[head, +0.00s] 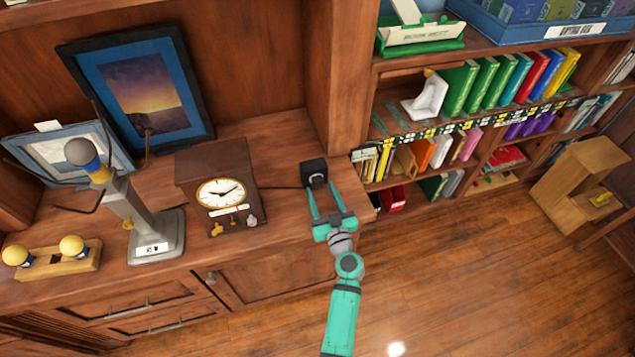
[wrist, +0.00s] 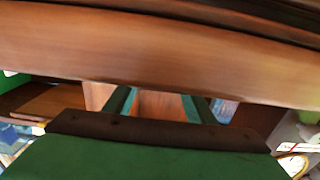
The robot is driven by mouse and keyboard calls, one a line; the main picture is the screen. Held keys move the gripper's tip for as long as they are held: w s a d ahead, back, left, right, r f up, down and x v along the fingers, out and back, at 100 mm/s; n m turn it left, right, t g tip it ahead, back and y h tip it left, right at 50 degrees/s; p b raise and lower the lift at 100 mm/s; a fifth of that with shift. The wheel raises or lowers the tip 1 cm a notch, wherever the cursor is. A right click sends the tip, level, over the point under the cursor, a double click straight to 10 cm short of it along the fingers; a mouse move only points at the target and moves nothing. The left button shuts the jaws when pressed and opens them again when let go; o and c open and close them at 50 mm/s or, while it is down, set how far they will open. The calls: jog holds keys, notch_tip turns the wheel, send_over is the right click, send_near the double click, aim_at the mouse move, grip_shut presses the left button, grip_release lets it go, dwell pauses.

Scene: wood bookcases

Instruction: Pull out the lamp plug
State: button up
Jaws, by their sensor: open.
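A small black block with a pale ring on its front (head: 314,172) sits at the right end of the wood cabinet top. It looks like the plug or its socket; I cannot tell which. A dark cord (head: 281,187) runs left from it behind the clock. A grey desk lamp (head: 150,215) with a square base stands left of the clock. My teal gripper (head: 322,188) is open, its fingers pointing at the block and its tips close in front of it. Contact cannot be told. In the wrist view my gripper (wrist: 159,100) shows spread fingers with nothing visible between them.
A wooden clock (head: 222,190) stands left of the block. Two framed pictures (head: 140,90) (head: 65,158) lean behind the lamp. A wooden holder with two yellow bulbs (head: 60,260) lies at the front left. A bookcase upright (head: 340,75) rises just behind the block. Floor (head: 470,280) is open at right.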

jog(key=shift+x, duration=1.25)
grip_shut()
jog(key=shift+v, duration=2.95)
